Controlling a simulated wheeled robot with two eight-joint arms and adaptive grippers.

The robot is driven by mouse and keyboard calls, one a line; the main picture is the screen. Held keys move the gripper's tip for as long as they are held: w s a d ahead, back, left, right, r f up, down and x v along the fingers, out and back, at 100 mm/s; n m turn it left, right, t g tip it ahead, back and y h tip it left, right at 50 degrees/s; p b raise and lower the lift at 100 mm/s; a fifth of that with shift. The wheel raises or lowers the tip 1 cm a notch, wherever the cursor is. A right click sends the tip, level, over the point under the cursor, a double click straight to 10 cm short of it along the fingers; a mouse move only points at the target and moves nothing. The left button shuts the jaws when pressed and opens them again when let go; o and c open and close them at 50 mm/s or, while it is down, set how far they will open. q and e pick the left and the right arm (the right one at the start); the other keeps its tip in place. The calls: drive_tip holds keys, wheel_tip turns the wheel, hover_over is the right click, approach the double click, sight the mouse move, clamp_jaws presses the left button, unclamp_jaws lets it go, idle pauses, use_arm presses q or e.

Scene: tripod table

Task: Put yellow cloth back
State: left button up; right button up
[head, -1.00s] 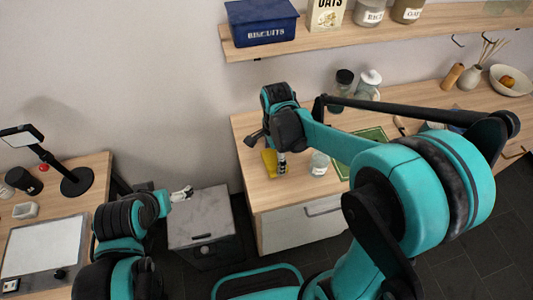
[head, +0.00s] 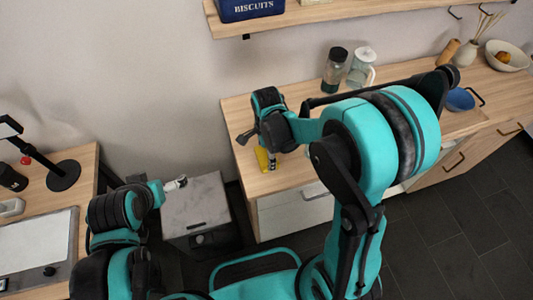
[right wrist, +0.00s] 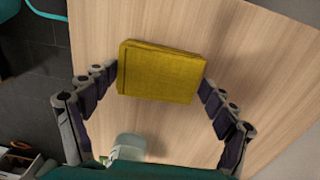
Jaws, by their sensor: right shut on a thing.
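The yellow cloth (right wrist: 160,72) is a folded block above the light wooden counter (right wrist: 230,40) in the right wrist view. It also shows in the head view (head: 262,159), partly hidden by my right gripper. My right gripper (right wrist: 160,80) has one finger against each end of the cloth and is shut on it. In the head view my right gripper (head: 271,160) points down over the left end of the counter. My left gripper (head: 176,184) is by the grey cabinet, away from the cloth, its fingers too small to judge.
A clear glass jar (right wrist: 128,147) stands near the gripper. A dark-lidded jar (head: 335,70) and a white-lidded jar (head: 361,68) stand at the counter's back. A shelf (head: 300,15) runs above. A grey cabinet (head: 195,208) stands left of the counter, with a desk (head: 85,180) further left.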

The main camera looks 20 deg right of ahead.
drive_tip(key=shift+f, duration=0.15)
drive_tip(key=o, duration=1.1)
drive_tip(key=shift+c, duration=0.2)
drive_tip(key=shift+r, duration=0.25)
wheel_tip(320, 180, up, 11)
drive_tip(key=p, duration=0.4)
drive_tip(key=s+d+r+n+t, duration=0.2)
drive_tip(key=s+n, duration=0.3)
drive_tip(key=n, duration=0.3)
drive_tip(key=s+d+r+n+t, duration=0.2)
drive_tip(key=s+r+n+t, duration=0.3)
drive_tip(key=n, duration=0.4)
drive_tip(key=shift+s+d+n, duration=0.15)
drive_tip(key=shift+d+n, duration=0.15)
drive_tip(key=shift+d, duration=0.05)
